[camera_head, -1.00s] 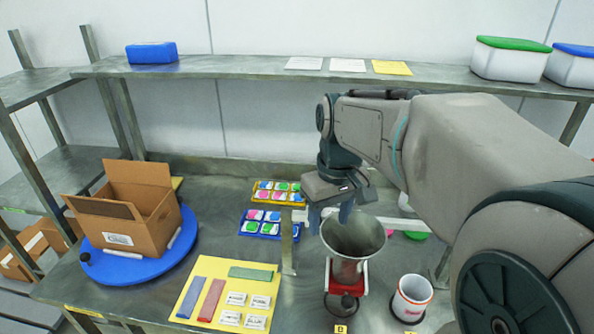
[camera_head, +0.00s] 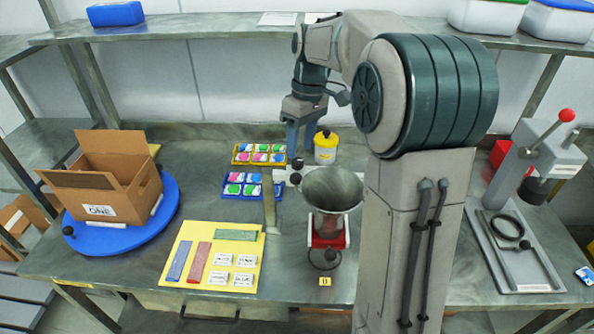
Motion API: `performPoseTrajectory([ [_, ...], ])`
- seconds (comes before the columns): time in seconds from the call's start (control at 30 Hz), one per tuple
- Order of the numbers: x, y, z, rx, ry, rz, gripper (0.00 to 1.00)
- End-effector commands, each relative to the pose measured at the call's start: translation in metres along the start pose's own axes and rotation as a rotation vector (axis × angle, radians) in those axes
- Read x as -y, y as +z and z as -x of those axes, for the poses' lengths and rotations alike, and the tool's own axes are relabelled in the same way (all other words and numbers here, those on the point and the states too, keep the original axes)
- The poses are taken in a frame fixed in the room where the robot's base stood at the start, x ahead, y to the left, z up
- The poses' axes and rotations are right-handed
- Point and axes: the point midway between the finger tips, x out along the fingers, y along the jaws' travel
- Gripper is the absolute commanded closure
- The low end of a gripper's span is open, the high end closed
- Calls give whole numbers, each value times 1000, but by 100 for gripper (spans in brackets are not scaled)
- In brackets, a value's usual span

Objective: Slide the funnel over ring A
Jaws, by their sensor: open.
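The funnel (camera_head: 332,188) is a wide metal cone, upright over a red-framed stand (camera_head: 328,232) near the middle of the table. A dark ring (camera_head: 324,259) lies in front of the stand, below the funnel's outlet. A small yellow tag (camera_head: 325,281) sits in front of it, its letter too small to read, so I cannot tell which ring is A. My gripper (camera_head: 303,150) is open, pointing down behind the funnel and slightly to its left, apart from it. It is close to a yellow-lidded jar (camera_head: 326,149) and seems empty. My arm hides the table right of the funnel.
A pale rail (camera_head: 284,176) runs behind the funnel, with a metal post (camera_head: 269,205) at left. Trays of coloured packets (camera_head: 252,185), a yellow board (camera_head: 195,272) and an open carton (camera_head: 105,195) on a blue turntable (camera_head: 125,238) stand left. A lever press (camera_head: 540,155) stands right.

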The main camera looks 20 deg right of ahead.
Motion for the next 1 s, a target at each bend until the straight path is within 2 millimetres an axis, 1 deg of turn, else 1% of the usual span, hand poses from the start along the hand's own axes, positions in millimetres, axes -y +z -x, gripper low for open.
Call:
performPoseTrajectory([
  [0.03,1,0,-11,3,-3,0,50],
  [0.2,1,1,-46,4,-3,-1,50],
  [0.3,0,0,-62,2,-2,-1,50],
  [0.4,0,0,-73,1,-1,-1,50],
  [0.53,0,0,-81,1,0,-1,50],
  [0.83,0,0,-83,0,1,0,50],
  [0.87,0,0,-83,0,1,0,59],
  [0.9,0,0,-83,0,1,0,70],
  [0.97,0,0,-83,0,1,0,86],
  [1.0,0,0,-83,0,1,0,97],
])
